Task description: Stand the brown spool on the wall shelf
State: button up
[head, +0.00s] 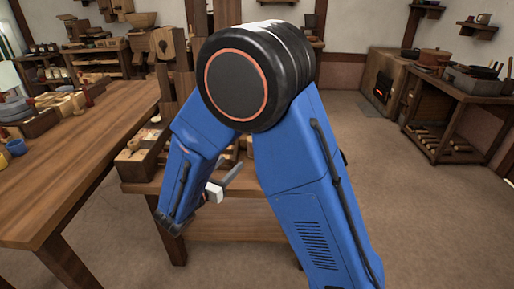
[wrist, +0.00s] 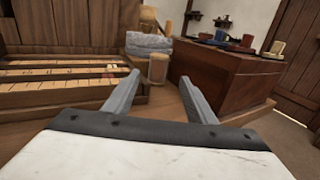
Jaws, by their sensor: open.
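My gripper (wrist: 159,77) is open in the wrist view, with nothing between its fingers. In the head view, my gripper (head: 224,186) shows partly behind my arm, near the bench. A small tan-brown cylinder (wrist: 157,68) stands beyond the fingertips in the wrist view, apart from them; I cannot tell whether it is the brown spool. No spool can be made out for sure in the head view, where my arm hides part of the bench. A wall shelf (head: 478,30) with small pots is at the upper right; wall shelves (wrist: 222,23) also show small in the wrist view.
A long wooden table (head: 85,150) with crates and small items fills the left. In the wrist view, a slatted wooden rack (wrist: 60,80) is left and a wooden chest (wrist: 225,78) right. Open floor lies centre right.

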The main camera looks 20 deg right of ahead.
jog(key=x, duration=1)
jog(key=shift+d, duration=0.1)
jog(key=shift+x, duration=3.15)
jog(key=shift+w+f, duration=0.15)
jog(key=c, duration=0.9)
